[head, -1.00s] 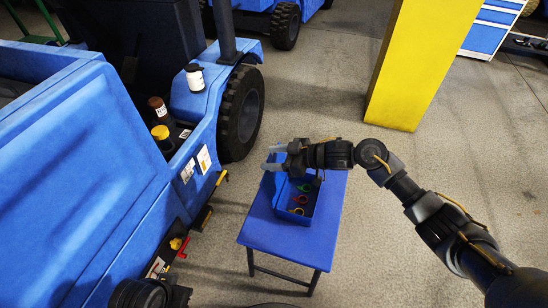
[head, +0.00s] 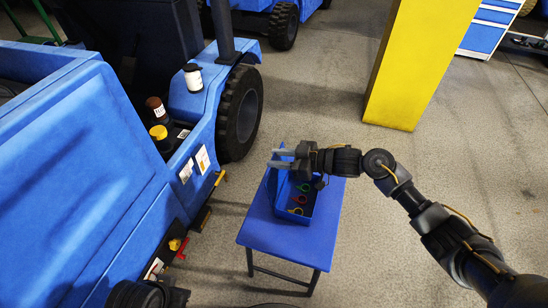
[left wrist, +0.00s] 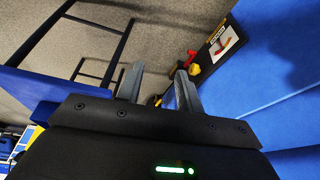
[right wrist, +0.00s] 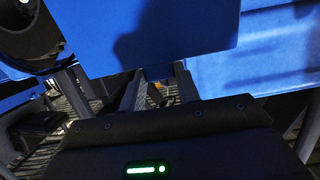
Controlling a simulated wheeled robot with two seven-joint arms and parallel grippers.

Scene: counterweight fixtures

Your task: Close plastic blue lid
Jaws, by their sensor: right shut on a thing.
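A small open blue box (head: 312,213) sits on a blue stand (head: 262,232). Coloured rings lie in it, among them a red one (head: 301,199) and a yellow one (head: 296,211). The raised blue lid (head: 272,181) shows at the box's left side, partly hidden by my right gripper (head: 283,158). My right gripper is shut on the lid near its upper edge; the contact is small in the head view. A blue surface fills the top of the right wrist view, beyond the fingers (right wrist: 159,88). My left gripper (left wrist: 158,88) is open and empty.
A large blue vehicle (head: 80,190) with a black tyre (head: 238,113) stands at the left. A white canister (head: 194,78) and yellow-capped bottle (head: 161,138) rest on it. A yellow pillar (head: 420,65) stands behind.

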